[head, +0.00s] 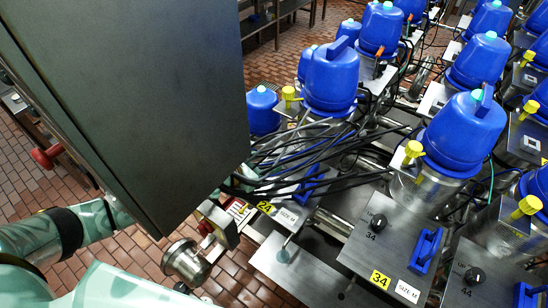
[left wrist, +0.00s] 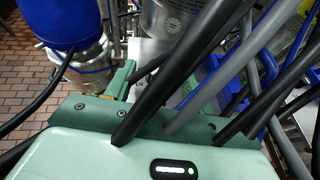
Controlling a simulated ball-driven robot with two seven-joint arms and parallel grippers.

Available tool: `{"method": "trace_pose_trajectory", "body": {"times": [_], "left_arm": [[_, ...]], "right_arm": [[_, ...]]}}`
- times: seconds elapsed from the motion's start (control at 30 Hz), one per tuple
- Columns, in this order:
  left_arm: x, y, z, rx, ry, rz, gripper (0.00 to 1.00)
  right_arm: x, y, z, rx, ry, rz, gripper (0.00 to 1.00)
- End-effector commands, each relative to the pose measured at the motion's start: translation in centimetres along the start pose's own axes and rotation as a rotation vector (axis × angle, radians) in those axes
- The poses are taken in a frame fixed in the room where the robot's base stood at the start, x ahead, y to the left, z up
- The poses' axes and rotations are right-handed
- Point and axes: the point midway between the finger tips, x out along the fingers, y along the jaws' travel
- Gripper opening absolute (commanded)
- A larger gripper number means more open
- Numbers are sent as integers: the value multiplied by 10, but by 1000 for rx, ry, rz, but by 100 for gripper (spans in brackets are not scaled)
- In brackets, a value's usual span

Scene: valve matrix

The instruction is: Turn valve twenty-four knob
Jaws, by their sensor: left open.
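The yellow 24 label (head: 265,207) and its size label (head: 288,216) sit on a steel valve plate at centre in the head view. A blue handle (head: 311,180) stands on this plate. Black cables cross it, and I cannot make out the knob of valve 24. My left arm runs behind a large dark grey panel in the head view, so its gripper is hidden there. In the left wrist view my left gripper (left wrist: 168,85) is open, with green fingers among dark cables. Whether it touches anything is unclear. My right gripper is not in view.
The grey panel (head: 150,80) blocks much of the left. A cable bundle (head: 310,150) covers the middle. Blue-capped valves (head: 460,135) stand in rows at right. The neighbouring valve 34 shows its black knob (head: 378,222). A steel cylinder (head: 185,262) is below the panel.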

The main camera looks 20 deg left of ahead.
Motion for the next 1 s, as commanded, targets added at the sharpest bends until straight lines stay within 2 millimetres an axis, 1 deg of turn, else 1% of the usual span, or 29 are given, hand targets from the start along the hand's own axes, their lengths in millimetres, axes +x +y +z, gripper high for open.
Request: {"method": "trace_pose_trajectory", "body": {"times": [0.03, 0.1, 0.2, 0.33, 0.57, 0.6, 0.67, 0.7, 0.73, 1.0], "left_arm": [[10, -1, 2, -2, -2, -2, 54], [20, 0, 0, -2, 0, 0, 54], [31, 0, 0, -2, 0, -1, 54], [36, 0, 0, -1, 1, -1, 54], [37, 0, 0, -1, 0, -1, 54], [36, 0, 0, -1, 0, -1, 42], [36, 0, 0, -1, 0, -1, 26], [36, 0, 0, -1, 0, -1, 15], [36, 0, 0, -1, 0, -1, 9], [36, -1, 0, -8, 0, 12, 9]], "right_arm": [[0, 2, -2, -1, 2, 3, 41], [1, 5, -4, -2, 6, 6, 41], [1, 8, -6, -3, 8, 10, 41], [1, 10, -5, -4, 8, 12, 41], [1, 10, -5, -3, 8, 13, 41], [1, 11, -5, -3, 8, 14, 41], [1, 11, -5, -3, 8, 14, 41], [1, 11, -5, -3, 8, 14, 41], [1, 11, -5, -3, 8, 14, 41], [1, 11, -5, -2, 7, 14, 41]]}}
